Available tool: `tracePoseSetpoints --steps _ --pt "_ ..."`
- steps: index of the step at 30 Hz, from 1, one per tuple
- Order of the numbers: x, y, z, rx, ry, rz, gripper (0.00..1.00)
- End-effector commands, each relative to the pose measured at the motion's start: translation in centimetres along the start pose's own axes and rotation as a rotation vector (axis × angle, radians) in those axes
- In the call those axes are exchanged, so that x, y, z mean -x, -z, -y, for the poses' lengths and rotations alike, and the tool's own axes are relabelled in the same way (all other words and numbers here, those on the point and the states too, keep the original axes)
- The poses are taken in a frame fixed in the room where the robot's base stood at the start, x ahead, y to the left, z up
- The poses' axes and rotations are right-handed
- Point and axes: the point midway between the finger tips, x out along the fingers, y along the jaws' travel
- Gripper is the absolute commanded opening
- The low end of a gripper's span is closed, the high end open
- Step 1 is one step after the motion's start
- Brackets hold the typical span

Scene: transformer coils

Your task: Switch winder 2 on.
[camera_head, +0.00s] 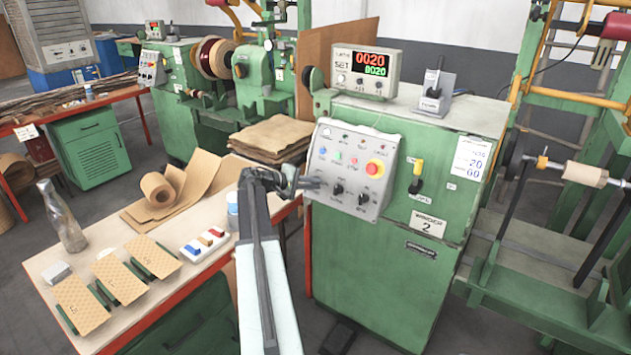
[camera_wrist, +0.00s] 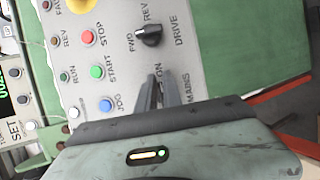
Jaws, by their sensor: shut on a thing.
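Winder 2 is the green cabinet (camera_head: 385,262) with the label "2" (camera_head: 428,224) on its front. Its sloped grey panel (camera_head: 325,212) carries coloured buttons, a red emergency stop on yellow (camera_head: 375,168), and two black rotary knobs. My gripper (camera_head: 316,183) reaches the panel from the left, at the left-hand knob, the mains switch (camera_head: 338,188). In the wrist view my gripper (camera_wrist: 160,92) is shut at the MAINS marking, with "ON" beside the fingertips. The fingers hide most of that knob, so its pointer direction cannot be told. The drive knob (camera_wrist: 148,36) stands free beside them.
A counter box (camera_head: 366,72) with red and green digits stands on the cabinet. The table (camera_head: 100,338) at left holds cards, a bottle (camera_head: 62,215) and paper rolls. Another green winder stands behind.

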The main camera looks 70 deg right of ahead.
Motion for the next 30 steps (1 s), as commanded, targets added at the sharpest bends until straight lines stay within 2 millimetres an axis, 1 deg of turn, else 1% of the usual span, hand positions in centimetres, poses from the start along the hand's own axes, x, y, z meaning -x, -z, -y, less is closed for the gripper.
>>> tracePoseSetpoints --steps 1,11,12,13,14,22,25,28,30 --pt "-0.1 0.4 -0.2 -0.003 -0.004 -0.010 0.00" --pt "-0.1 0.4 -0.3 -0.004 -0.006 -0.009 0.00" --pt "-0.1 0.4 -0.3 -0.004 -0.006 -0.009 0.18" --pt "-0.1 0.4 -0.3 -0.004 -0.005 -0.010 0.27" --pt "-0.1 0.4 -0.2 -0.004 -0.005 -0.010 0.32" --pt "-0.1 0.2 -0.2 -0.003 -0.003 -0.006 0.32" --pt "0.2 0.2 -0.2 -0.003 -0.003 -0.006 0.32" --pt "1.2 0.1 -0.3 -0.003 -0.003 -0.006 0.32" --pt "2.4 0.0 -0.4 -0.002 -0.003 -0.007 0.32"
